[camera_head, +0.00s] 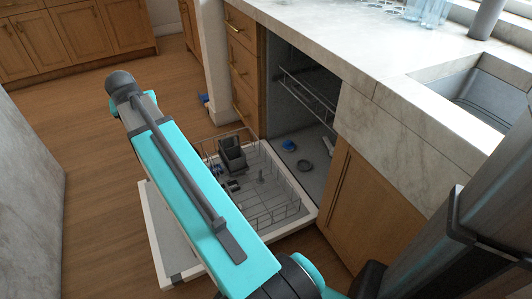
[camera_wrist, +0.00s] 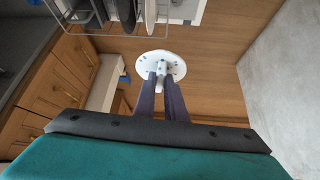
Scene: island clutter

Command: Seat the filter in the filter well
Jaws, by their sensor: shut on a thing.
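My gripper (camera_wrist: 162,82) is in the wrist view with its two dark fingers shut on a pale stem. The stem belongs to a round white disc with small blue marks, which looks like the filter (camera_wrist: 178,65). The disc shows just beyond the fingertips, over the wooden floor. In the head view my arm hides the gripper and the filter. A dark ring (camera_head: 305,165) on the floor of the open dishwasher may be the filter well. A small blue round thing (camera_head: 288,145) lies on that floor beside the ring, to its left and farther back.
The dishwasher's lower rack (camera_head: 264,217) is pulled out over the lowered door and holds a dark basket (camera_head: 232,155). An upper rack (camera_head: 306,95) is inside. In the wrist view a rack (camera_wrist: 72,15) with upright dishes is at the top. Open wooden floor (camera_head: 100,140) lies left.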

